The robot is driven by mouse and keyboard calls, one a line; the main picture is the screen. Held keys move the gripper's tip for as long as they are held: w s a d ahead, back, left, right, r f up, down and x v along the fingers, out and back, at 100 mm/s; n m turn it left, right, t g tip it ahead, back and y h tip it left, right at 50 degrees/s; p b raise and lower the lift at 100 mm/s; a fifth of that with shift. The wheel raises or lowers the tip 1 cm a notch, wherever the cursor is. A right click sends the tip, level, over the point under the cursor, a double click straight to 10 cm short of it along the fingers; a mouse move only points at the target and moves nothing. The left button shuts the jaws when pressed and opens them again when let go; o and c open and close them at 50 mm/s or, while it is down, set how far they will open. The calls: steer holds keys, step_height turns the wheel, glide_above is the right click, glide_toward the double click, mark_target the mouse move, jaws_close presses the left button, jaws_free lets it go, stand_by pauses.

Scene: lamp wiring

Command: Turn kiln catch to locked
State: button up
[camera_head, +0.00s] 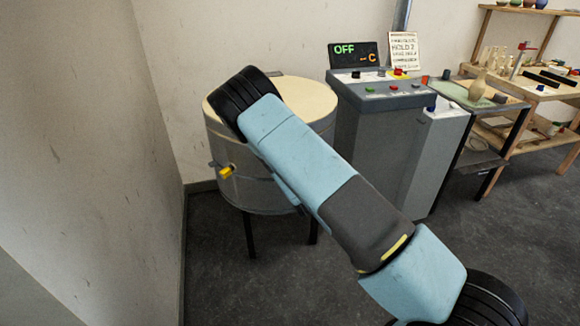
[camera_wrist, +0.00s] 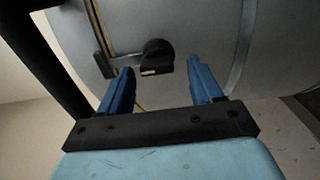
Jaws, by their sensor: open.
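The kiln (camera_head: 240,195) is a round pale metal drum on dark legs beside the wall. Its curved side (camera_wrist: 205,30) fills the top of the wrist view. A black knob-like catch (camera_wrist: 157,55) with a pale mark sits on that side, next to a dark bracket (camera_wrist: 106,52) on the seam. My gripper (camera_wrist: 160,70) is open, its blue fingers apart below the catch, which shows between the tips. I see no grip on it. In the head view my arm covers part of the kiln and hides my gripper and this catch.
A yellow fitting (camera_head: 227,172) sticks out from the kiln's left side. A grey control cabinet (camera_head: 378,135) stands to its right, with a display (camera_head: 357,55) reading OFF. A wooden bench (camera_head: 520,90) is farther right. The wall (camera_head: 90,130) is close on the left.

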steer(key=v, duration=1.3)
steer(key=shift+s, duration=0.3)
steer(key=d+r+m+g+h, duration=0.1)
steer(key=d+r+m+g, duration=0.1)
steer(key=d+r+m, duration=0.45)
steer(key=s+d+r+m+g+h, duration=0.1)
steer(key=r+m+g+h, duration=0.2)
steer(key=r, duration=0.7)
steer(key=d+r+m+g, duration=0.2)
steer(key=d+r+m, duration=0.2)
steer(key=r+m, duration=0.3)
steer(key=s+d+r+m+g, duration=0.1)
steer(key=s+d+r, duration=0.2)
steer(key=s, duration=0.7)
steer(key=s+d+r+m+g, duration=0.2)
steer(key=s+d+r, duration=0.1)
steer(key=s+r, duration=0.5)
steer(key=s+d+r+m+g+h, duration=0.1)
steer(key=s+d+r, duration=0.3)
steer(key=s, duration=0.8)
steer(key=shift+s+r+m+g, duration=0.2)
steer(key=shift+r+m+g, duration=0.25)
steer(key=shift+r, duration=0.4)
